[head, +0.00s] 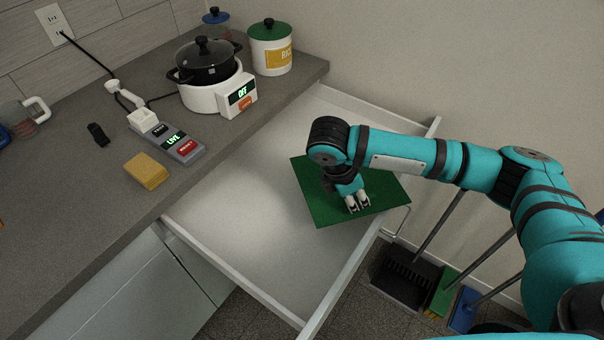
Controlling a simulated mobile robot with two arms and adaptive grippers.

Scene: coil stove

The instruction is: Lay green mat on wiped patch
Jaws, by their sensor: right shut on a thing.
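The green mat (318,200) is a flat dark green rectangle over the right part of the open drawer (235,205). My right gripper (357,204) is shut on the mat near its front right part, and the gripper and wrist cover some of it. I cannot tell whether the mat touches the drawer floor or hangs just above it. The drawer floor is pale, with a brighter area left of the mat; no clear edge marks a wiped patch. My left gripper is out of view.
On the counter (60,220) are a yellow sponge (147,171), a grey device (168,138), a white cooker (215,94) with a black pot (206,62), and a rice canister (270,50). A dustpan (405,275) and brushes stand on the floor at right. The drawer's left part is clear.

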